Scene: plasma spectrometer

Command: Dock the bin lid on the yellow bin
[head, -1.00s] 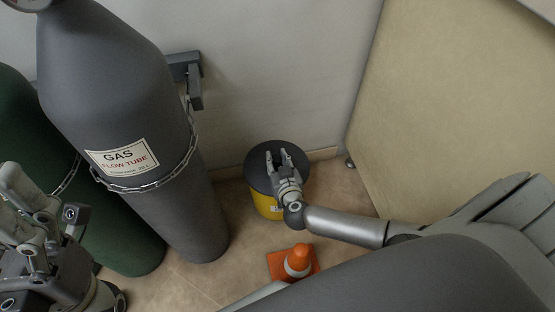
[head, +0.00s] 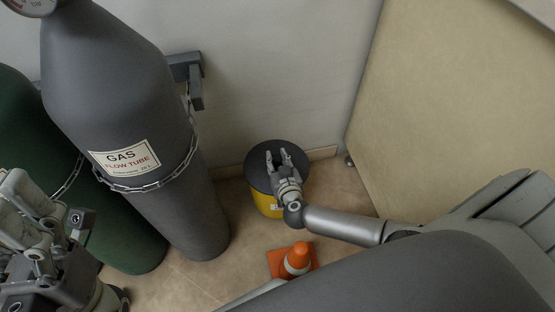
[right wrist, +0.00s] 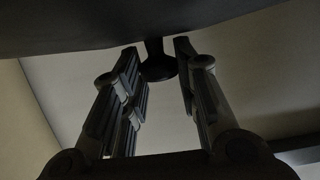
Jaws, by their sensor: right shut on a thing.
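The yellow bin (head: 265,206) stands on the floor by the wall. The dark round bin lid (head: 262,157) covers its top from above. I cannot tell whether the lid sits on the rim or hovers just over it. My right gripper (head: 279,157) is over the lid, shut on its knob. In the right wrist view the black knob (right wrist: 158,64) shows at the tips of my right gripper (right wrist: 158,72), below the dark face of the lid (right wrist: 120,22). My left gripper (head: 22,215) is at the lower left, away from the bin; its finger state is unclear.
A grey gas cylinder (head: 125,105) and a green one (head: 125,235) stand chained to the left of the bin. An orange cone (head: 298,258) stands in front of the bin. A beige panel (head: 450,110) rises to the right. Bare floor lies between bin and panel.

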